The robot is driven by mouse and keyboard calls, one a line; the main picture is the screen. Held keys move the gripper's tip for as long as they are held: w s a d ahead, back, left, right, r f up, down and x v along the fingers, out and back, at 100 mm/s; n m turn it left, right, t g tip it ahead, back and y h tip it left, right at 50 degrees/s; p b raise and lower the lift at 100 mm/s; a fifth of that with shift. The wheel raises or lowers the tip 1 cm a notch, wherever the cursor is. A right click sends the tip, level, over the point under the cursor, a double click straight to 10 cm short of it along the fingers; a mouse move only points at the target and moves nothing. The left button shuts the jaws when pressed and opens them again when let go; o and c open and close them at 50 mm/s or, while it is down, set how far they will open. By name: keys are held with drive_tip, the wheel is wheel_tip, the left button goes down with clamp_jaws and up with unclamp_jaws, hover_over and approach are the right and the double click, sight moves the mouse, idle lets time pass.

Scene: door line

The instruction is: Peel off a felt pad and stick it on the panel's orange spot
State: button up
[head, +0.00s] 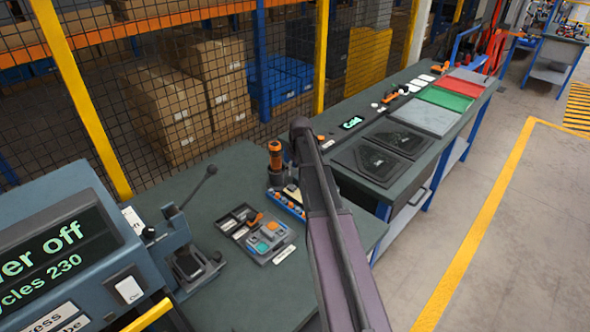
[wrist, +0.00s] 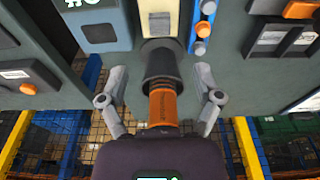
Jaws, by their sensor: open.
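I cannot make out a felt pad or an orange spot for certain in either view. Two dark moulded panels (head: 381,159) lie on the right bench in the head view; no orange spot shows on them at this size. In the wrist view my gripper (wrist: 160,74) is open, its fingers on either side of an orange and black cylindrical tool (wrist: 163,104). I cannot tell whether they touch it. The tool also stands upright on the near bench in the head view (head: 275,154). There my arm hides most of my gripper.
A press (head: 60,250) with a lever stands on the left of the near bench (head: 215,195). A tray of small coloured parts (head: 262,258) and a row of blue and orange pieces (head: 285,204) lie near my arm. Green (head: 445,98) and red trays lie farther right. Mesh fencing stands behind.

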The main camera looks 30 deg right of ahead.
sight(292, 187)
drive_tip(key=shift+w+a+f+b, duration=0.1)
drive_tip(key=shift+w+f+b, duration=0.15)
drive_tip(key=shift+f+b, duration=1.3)
drive_tip(key=shift+w+a+f+b, duration=0.1)
drive_tip(key=shift+w+f+b, duration=0.1)
drive_tip(key=shift+f+b, duration=1.4)
drive_tip(key=shift+w+a+f+b, duration=0.1)
drive_tip(key=shift+w+f+b, duration=0.15)
drive_tip(key=shift+f+b, duration=1.3)
drive_tip(key=shift+f, duration=0.1)
drive_tip(key=shift+c, duration=0.2)
clamp_jaws()
drive_tip(key=shift+r+p, duration=0.3)
drive_tip(key=shift+p, duration=0.15)
drive_tip(key=shift+r+p, duration=2.95)
